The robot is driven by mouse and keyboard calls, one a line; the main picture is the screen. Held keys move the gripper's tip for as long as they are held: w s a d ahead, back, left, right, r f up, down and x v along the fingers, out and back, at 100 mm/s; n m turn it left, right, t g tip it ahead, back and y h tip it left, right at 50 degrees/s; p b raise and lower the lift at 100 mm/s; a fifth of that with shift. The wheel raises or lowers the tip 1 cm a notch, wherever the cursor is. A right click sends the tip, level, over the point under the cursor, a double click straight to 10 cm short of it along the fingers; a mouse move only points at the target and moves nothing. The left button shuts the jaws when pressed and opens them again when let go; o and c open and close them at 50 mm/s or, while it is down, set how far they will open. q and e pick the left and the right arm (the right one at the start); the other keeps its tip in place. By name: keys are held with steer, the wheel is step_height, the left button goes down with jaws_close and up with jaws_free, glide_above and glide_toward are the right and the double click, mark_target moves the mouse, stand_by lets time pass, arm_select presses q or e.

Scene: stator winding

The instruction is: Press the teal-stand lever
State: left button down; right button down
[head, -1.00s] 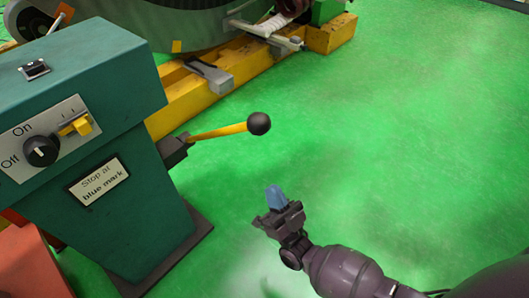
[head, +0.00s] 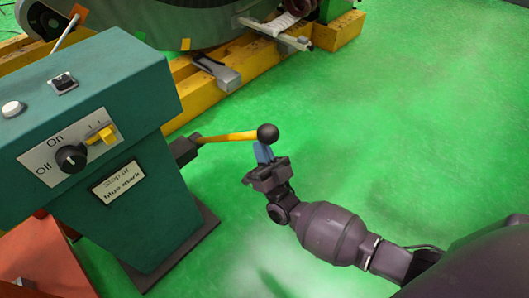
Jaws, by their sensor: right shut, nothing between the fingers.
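The teal stand (head: 150,215) is at the left of the head view, with a yellow lever (head: 228,136) reaching out from its right side. The lever ends in a black ball knob (head: 267,133). My right gripper (head: 264,153) is shut and empty, its blue fingertips pointing up just below the knob. In the picture the tips meet the lower edge of the knob; I cannot tell whether they touch it. My left gripper is not in view.
A yellow beam frame (head: 335,33) with grey machinery lies behind. The green floor (head: 420,120) is clear on the right.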

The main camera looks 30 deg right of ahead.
steer(key=shift+r, duration=0.1)
stand_by(0.3)
